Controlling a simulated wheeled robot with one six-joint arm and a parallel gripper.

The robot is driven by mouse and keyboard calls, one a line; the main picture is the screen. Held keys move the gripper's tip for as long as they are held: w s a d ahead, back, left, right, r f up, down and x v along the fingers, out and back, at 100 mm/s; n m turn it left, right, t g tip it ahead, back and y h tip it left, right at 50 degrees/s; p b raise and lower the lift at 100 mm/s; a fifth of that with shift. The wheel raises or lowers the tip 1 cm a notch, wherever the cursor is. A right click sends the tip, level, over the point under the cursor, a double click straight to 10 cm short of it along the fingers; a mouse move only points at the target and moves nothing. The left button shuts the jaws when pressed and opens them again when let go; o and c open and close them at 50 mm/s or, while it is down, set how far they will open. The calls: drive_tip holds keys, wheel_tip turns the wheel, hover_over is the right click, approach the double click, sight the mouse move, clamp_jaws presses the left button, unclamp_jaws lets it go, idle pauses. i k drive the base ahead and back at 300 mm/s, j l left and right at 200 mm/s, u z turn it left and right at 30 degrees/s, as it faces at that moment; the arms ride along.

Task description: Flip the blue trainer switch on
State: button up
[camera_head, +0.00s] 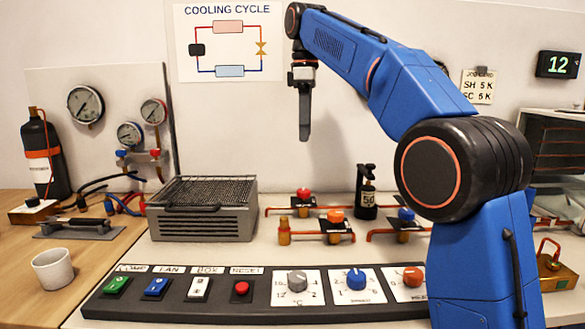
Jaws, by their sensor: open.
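The blue switch (156,287) sits on the sloping black control panel (240,314) at the lower left, under a label that reads FAN. It stands between a green switch (116,286) on its left and a white switch (199,288) on its right. Which way its rocker is tipped is too small to tell. My gripper (304,136) hangs pointing down in front of the wall, high above the bench and up and to the right of the blue switch. It is open and empty, seen edge-on so that its fingers overlap. It touches nothing.
A red button (241,288) and grey (297,282), blue (356,280) and orange (411,278) knobs share the panel. A grille-topped box (203,224) stands behind the switches. A white cup (53,269) is left of the panel. Valves and a black bottle (367,198) stand behind the knobs.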

sight(157, 285)
drive_tip(key=k, duration=0.9)
